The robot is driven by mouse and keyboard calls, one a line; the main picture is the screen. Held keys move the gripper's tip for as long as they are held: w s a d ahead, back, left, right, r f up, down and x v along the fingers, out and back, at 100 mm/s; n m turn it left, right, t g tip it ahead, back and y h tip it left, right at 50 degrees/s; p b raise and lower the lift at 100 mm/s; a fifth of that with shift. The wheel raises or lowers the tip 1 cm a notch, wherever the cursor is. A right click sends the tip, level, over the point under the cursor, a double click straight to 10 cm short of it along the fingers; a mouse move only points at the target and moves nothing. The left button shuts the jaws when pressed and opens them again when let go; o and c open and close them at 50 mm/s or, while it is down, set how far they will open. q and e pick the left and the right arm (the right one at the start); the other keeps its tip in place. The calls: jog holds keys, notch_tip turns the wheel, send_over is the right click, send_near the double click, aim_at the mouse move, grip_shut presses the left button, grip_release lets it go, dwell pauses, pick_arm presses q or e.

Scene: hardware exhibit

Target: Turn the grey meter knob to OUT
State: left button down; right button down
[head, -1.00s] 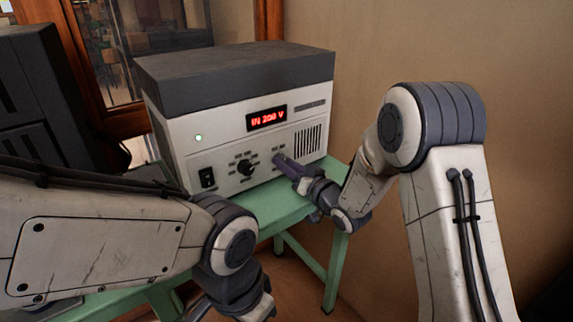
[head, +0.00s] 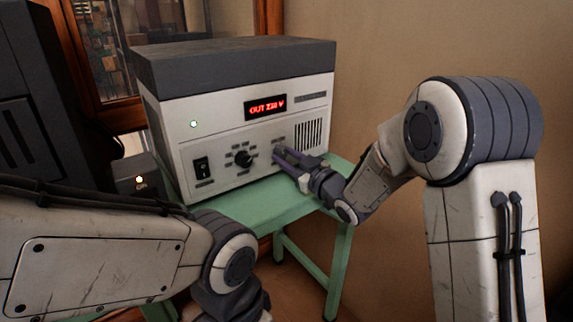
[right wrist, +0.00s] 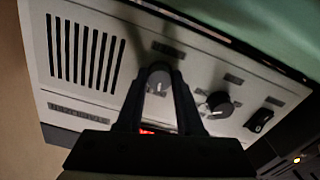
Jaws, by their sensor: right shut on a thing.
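The white and dark grey instrument box (head: 234,110) stands on a green table. Its red display (head: 266,106) reads OUT with a voltage that looks like 230 V. The round grey meter knob (right wrist: 158,80) shows in the right wrist view between my two fingers, with a light pointer mark on its face. In the head view my fingers hide the knob. My right gripper (head: 284,156) is shut on this knob at the lower right of the front panel. My left arm crosses the lower left, and its gripper is outside the frame.
A larger black knob (head: 245,158) and a black rocker switch (head: 203,169) sit to the left on the same panel. The green table (head: 255,208) has a bare strip in front of the box. Dark equipment (head: 40,120) stands at the left.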

jog(key=shift+n+b, duration=0.3)
jog(key=shift+n, duration=0.2)
jog(key=c, duration=0.5)
grip_release()
jog(key=shift+c, duration=0.2)
jog(key=shift+d, duration=0.1)
jog(key=v, duration=1)
jog(key=shift+s, duration=0.2)
jog(key=shift+d, duration=0.15)
